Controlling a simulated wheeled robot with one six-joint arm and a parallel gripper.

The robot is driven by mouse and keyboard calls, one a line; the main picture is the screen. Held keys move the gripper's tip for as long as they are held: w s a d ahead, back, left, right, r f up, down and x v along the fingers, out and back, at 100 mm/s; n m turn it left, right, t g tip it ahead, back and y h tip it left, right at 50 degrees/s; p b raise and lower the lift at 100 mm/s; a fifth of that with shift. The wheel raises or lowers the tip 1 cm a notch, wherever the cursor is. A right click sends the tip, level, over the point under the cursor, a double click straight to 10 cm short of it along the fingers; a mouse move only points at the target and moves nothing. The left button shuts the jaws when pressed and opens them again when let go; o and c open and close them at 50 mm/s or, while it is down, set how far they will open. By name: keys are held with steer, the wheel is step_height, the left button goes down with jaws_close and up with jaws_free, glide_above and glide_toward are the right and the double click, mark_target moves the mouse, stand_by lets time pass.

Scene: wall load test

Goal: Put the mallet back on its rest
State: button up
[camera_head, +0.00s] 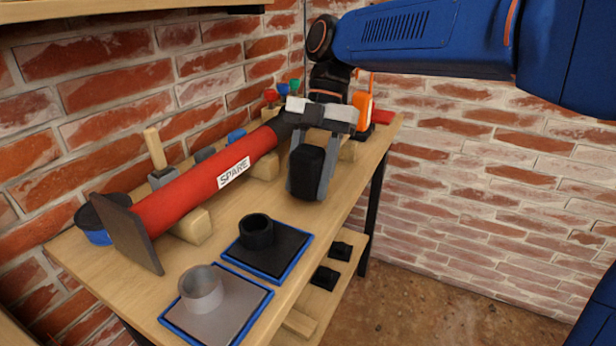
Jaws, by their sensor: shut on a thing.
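My gripper (310,160) points down over the bench, right of the red tube's far end. Its grey fingers are shut around a black, rounded block (307,168), which looks like the mallet's head. Another tool with an upright wooden handle (155,148) and a grey head stands behind the red tube at the back left. I cannot tell which thing is the mallet's rest.
A red tube marked SPARE (205,187) lies on wooden cradles (192,226) along the bench (350,186). Two blue-edged plates with a black collar (257,230) and a grey collar (201,288) lie in front. An orange tool (362,104) stands behind my gripper. Brick walls bound the bench.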

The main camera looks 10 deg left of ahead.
mark_target(317, 147)
steer(key=shift+f, duration=1)
stand_by(0.8)
steer(key=o, duration=2.1)
steer(key=shift+v, duration=4)
steer(key=shift+s, duration=0.1)
